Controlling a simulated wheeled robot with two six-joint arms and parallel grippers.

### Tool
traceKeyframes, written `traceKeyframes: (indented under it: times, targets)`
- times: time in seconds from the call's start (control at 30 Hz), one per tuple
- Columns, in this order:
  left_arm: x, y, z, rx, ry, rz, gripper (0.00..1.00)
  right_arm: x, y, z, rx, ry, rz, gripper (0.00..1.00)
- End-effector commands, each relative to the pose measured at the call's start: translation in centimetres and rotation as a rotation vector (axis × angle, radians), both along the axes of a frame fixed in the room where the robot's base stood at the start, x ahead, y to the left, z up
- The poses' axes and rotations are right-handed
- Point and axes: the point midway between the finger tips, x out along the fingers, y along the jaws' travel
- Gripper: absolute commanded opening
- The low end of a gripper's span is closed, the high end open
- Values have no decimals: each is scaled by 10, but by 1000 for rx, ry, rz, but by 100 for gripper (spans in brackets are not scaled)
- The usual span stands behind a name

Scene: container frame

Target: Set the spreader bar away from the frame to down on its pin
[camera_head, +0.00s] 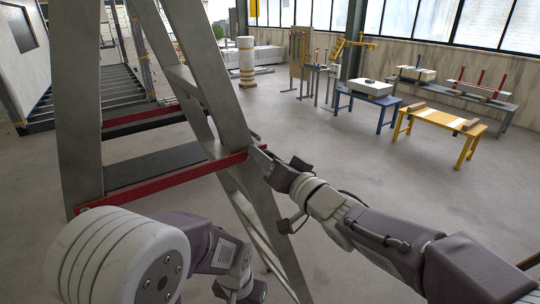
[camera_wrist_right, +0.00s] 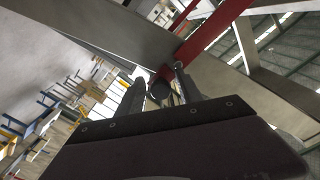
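A stepladder-like metal frame (camera_head: 80,110) stands close in front of me. A red spreader bar (camera_head: 150,190) crosses its near side, rising to the right; a second red bar (camera_head: 140,117) lies farther back. In the right wrist view a red bar (camera_wrist_right: 212,27) runs down to the fingers. My right gripper (camera_head: 258,155) is at the right end of the near red bar; in the wrist view its fingers (camera_wrist_right: 160,80) are apart, with the bar's end and a dark round knob (camera_wrist_right: 160,91) between them. Contact is unclear. A pin cannot be made out for certain.
A dark step (camera_head: 155,166) lies between the red bars. Slanted metal legs (camera_head: 262,235) stand close to my right gripper. A yellow table (camera_head: 440,121) and a blue table (camera_head: 343,100) are farther off right. The floor between is clear.

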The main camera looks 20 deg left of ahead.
Motion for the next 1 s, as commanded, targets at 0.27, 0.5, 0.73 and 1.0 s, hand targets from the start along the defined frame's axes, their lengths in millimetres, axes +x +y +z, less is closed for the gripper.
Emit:
traceKeyframes:
  times: [0.27,0.5,0.73,1.0]
  targets:
    - [0,0,-1,0,0,0,48,-1,2,-12,-21,14,4,48]
    - [0,0,-1,0,0,0,48,-1,2,-11,-19,12,4,48]
    - [0,0,-1,0,0,0,48,-1,1,-10,-18,11,3,48]
    - [0,0,8,0,0,0,48,-1,1,5,-30,-11,4,48]
